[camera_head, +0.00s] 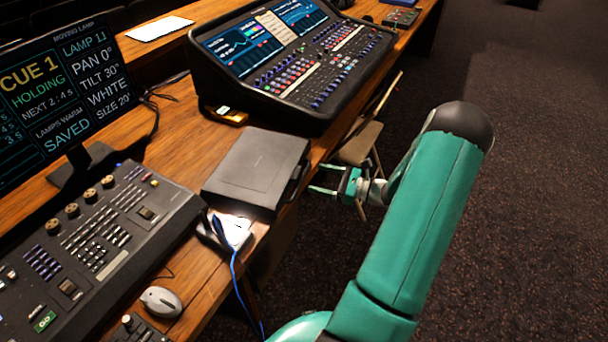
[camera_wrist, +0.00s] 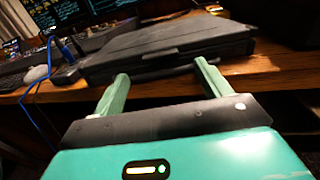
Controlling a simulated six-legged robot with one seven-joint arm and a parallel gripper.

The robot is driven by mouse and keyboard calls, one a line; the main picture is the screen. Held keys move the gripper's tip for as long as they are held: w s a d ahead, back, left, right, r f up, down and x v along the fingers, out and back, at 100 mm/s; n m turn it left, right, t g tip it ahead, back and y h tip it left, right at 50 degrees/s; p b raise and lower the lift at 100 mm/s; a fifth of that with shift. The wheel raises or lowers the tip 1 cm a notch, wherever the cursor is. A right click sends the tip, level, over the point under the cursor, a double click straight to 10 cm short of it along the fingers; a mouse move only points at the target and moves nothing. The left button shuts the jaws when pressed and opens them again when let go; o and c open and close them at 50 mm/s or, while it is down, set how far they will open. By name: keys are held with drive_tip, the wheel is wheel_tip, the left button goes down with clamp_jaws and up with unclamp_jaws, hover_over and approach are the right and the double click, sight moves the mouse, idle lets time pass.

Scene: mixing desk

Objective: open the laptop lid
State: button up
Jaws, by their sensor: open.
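The laptop (camera_head: 258,168) is dark grey and lies closed on the wooden desk, near its front edge. In the wrist view the laptop (camera_wrist: 165,46) shows its front side, with a handle-like bar along it. My gripper (camera_head: 325,180) is just right of the laptop, off the desk's front edge. In the wrist view my gripper (camera_wrist: 162,82) has its two green fingers spread apart, pointing at the laptop's front, with nothing between them. I cannot tell whether the fingertips touch the laptop.
A large mixing console (camera_head: 300,65) stands behind the laptop. A lighting desk (camera_head: 90,235), a monitor (camera_head: 65,95) and a mouse (camera_head: 161,301) are to the left. A white box (camera_head: 232,230) with a blue cable (camera_head: 235,280) sits beside the laptop. A chair (camera_head: 360,145) stands beyond my gripper.

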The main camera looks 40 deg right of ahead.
sight(305, 175)
drive_tip(key=shift+x, duration=2.75)
